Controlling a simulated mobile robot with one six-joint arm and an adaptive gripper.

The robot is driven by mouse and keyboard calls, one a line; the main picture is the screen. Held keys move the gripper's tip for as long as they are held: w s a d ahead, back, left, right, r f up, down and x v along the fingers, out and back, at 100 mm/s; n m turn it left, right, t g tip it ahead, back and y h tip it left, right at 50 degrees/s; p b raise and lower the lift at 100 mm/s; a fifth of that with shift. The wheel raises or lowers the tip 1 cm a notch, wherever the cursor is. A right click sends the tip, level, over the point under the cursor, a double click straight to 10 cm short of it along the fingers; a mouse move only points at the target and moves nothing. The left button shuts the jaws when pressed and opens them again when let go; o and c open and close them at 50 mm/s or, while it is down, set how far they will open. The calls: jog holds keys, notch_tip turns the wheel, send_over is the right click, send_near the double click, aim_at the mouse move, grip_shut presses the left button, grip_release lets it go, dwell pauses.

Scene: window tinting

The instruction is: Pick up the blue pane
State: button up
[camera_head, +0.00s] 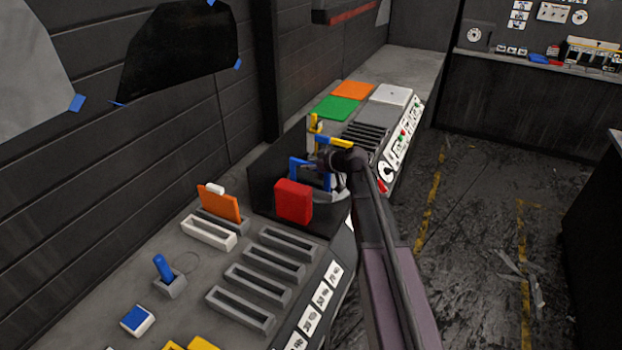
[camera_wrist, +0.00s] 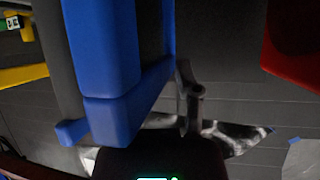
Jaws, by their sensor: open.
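A blue frame-like piece (camera_head: 298,170) stands upright on the dark rotary stand at the middle of the bench. I cannot tell whether a flat blue pane sits in it. In the wrist view, a large blue piece (camera_wrist: 103,50) fills the upper left, close to the camera. My gripper (camera_head: 322,162) is at the stand, right beside the blue piece and partly merged with it in the head view. A dark finger (camera_wrist: 190,95) shows just right of the blue piece in the wrist view. The gripper is open; contact with the blue piece is unclear.
A red block (camera_head: 293,201) and a yellow arm (camera_head: 334,142) share the stand. An orange pane (camera_head: 220,204) stands in a slot at left, near several empty grey slotted holders (camera_head: 258,284). Green (camera_head: 338,108) and orange (camera_head: 352,89) squares lie behind. The floor at right is open.

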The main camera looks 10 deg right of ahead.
grip_shut()
jog(key=shift+r, duration=0.15)
notch_tip(320, 180, up, 10)
jog(key=p, duration=1)
dwell(0.8)
